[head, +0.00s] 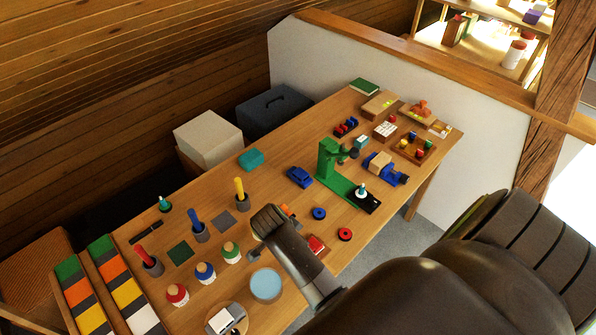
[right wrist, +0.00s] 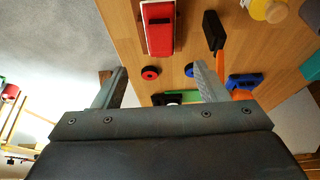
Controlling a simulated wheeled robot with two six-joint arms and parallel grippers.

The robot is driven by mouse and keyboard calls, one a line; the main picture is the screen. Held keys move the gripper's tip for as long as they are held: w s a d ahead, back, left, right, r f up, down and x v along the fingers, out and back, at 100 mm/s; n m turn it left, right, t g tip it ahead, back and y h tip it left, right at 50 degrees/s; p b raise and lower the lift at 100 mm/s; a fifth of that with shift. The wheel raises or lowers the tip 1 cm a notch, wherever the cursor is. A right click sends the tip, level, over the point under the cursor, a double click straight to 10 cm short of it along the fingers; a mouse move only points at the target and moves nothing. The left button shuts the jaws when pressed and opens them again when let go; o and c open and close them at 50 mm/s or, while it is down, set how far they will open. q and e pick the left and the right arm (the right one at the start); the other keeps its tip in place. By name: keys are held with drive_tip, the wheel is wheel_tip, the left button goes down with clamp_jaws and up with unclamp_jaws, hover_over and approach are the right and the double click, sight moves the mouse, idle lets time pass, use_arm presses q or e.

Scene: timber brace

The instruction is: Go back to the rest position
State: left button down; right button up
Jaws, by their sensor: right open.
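My right arm reaches in from the lower right of the head view, and its wrist end is over the front part of the wooden table (head: 300,143). The right gripper (right wrist: 160,70) is open in the right wrist view, with its two fingers apart and nothing between them. A red box (right wrist: 158,28), a red ring (right wrist: 150,73) and a blue ring (right wrist: 189,70) show beyond the fingers, apart from them. The fingertips cannot be made out in the head view. My left gripper is not in view.
A green stand (head: 330,160) and blue vise (head: 396,178) are on the table's right half. Several cups and pots, including a red-topped pot (head: 177,294), are at left. The red box (head: 316,245) lies beside my wrist. A white half wall (head: 345,70) borders the back.

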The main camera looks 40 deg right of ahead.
drive_tip(key=s+d+r+n+t+y, duration=0.1)
drive_tip(key=s+d+r+n+t, duration=0.1)
drive_tip(key=s+r+n, duration=0.5)
drive_tip(key=s+d+r+n+t+y, duration=0.15)
drive_tip(key=s+r+n, duration=0.25)
drive_tip(key=s+n, duration=0.65)
wheel_tip(320, 180, down, 34)
drive_tip(key=s+d+m+g+b, duration=0.2)
drive_tip(key=b, duration=0.6)
use_arm(q)
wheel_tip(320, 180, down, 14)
drive_tip(key=b, duration=0.6)
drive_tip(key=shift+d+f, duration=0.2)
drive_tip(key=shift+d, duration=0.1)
use_arm(e)
drive_tip(key=s+a+f, duration=0.1)
drive_tip(key=s+f, duration=0.6)
drive_tip(key=f, duration=0.3)
drive_tip(key=s+f+y, duration=0.1)
drive_tip(key=s+f, duration=0.7)
drive_tip(key=f, duration=0.3)
drive_tip(key=shift+a+f+g, duration=0.3)
drive_tip(key=shift+a+g, duration=0.05)
drive_tip(key=shift+g, duration=0.1)
